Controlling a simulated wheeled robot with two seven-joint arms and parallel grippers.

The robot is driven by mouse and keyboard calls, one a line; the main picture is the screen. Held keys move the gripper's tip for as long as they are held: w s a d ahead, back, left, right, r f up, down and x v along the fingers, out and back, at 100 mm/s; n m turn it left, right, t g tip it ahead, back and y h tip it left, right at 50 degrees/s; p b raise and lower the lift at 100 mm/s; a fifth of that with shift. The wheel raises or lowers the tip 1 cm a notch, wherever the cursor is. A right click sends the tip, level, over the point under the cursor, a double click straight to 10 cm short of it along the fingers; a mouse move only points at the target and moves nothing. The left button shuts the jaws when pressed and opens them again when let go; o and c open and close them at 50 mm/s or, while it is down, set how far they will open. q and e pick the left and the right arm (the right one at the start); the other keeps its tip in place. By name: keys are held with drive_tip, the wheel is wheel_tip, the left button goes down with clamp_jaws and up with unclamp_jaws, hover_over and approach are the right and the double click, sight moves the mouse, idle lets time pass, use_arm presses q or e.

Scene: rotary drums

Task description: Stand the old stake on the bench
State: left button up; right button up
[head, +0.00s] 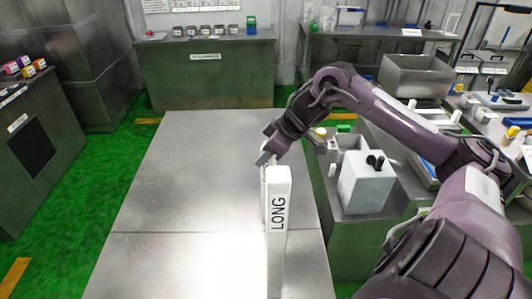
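A white square post with the black word LONG (278,225) rises upright in the near middle, in front of the grey metal bench top (180,190). A second pale upright strip shows just behind its left edge, mostly hidden; I cannot tell whether it is the old stake. My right gripper (266,158) reaches in from the right and points down and left, just behind the top of the LONG post. Its fingertips are partly hidden, so I cannot tell whether it holds anything. My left gripper is not in view.
A pale box with black knobs (367,183) stands right of the bench, near a metal bin (415,76). A back counter (207,75) carries several small jars. A cabinet (35,145) stands at the left. The bench's left and far parts are bare.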

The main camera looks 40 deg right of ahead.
drive_tip(key=o, duration=0.4)
drive_tip(key=p+v, duration=0.3)
drive_tip(key=v, duration=0.9)
drive_tip(key=shift+r, duration=0.15)
idle(0.9)
